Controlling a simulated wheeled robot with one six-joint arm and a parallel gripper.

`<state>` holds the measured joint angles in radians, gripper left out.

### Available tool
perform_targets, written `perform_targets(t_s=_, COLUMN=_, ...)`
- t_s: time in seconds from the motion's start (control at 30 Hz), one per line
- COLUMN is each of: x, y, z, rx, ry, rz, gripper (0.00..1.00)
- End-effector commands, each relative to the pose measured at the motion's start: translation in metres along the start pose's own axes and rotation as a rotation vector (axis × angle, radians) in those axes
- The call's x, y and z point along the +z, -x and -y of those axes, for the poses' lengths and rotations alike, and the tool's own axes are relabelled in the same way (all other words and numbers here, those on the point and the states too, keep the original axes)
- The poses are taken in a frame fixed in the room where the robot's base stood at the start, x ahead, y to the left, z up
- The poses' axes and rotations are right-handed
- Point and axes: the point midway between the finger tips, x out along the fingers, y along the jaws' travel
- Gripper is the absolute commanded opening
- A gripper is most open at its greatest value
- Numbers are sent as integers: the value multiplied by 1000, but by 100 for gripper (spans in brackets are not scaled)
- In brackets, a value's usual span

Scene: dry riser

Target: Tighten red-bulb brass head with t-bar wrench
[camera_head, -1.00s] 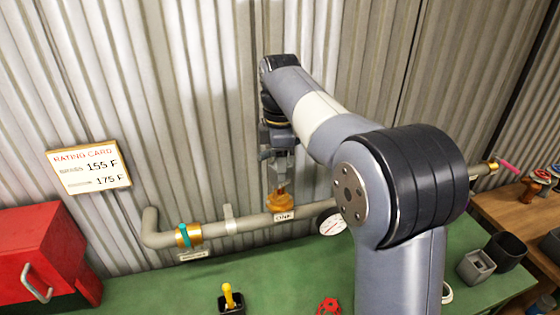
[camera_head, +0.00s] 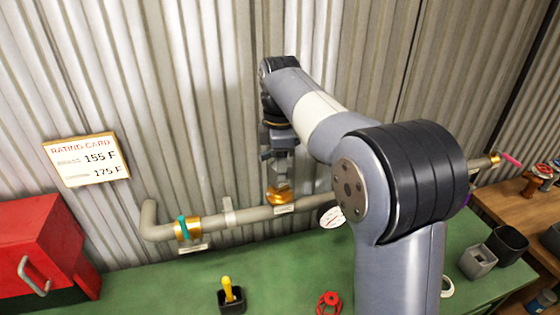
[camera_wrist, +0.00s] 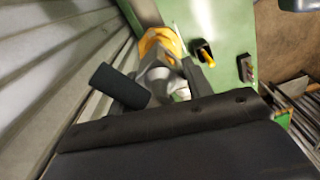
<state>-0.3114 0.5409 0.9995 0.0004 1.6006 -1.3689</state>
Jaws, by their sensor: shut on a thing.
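My gripper (camera_head: 281,166) points down over a brass fitting (camera_head: 279,195) on the grey pipe (camera_head: 252,215). In the wrist view the gripper (camera_wrist: 165,82) is shut on what looks like the t-bar wrench, whose dark round bar (camera_wrist: 118,86) sticks out to the left. The brass fitting also shows just beyond the jaws in the wrist view (camera_wrist: 158,42). The brass head's red bulb is not visible; jaws and wrench cover that spot. I cannot tell how fully the wrench sits on the head.
A rating card (camera_head: 87,160) hangs on the corrugated wall. A red cabinet (camera_head: 40,250) stands at left. On the green bench (camera_head: 180,285) are a black holder with a yellow-handled item (camera_head: 228,290), a red wheel-like part (camera_head: 328,304) and grey cups (camera_head: 478,262). A gauge (camera_head: 331,216) is beside the fitting.

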Motion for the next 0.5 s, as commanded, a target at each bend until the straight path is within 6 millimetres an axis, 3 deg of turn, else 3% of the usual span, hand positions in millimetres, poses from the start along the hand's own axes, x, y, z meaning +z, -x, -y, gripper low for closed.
perform_targets(t_s=0.5, x=0, y=-14, z=0, rx=0, ry=0, rz=0, gripper=11)
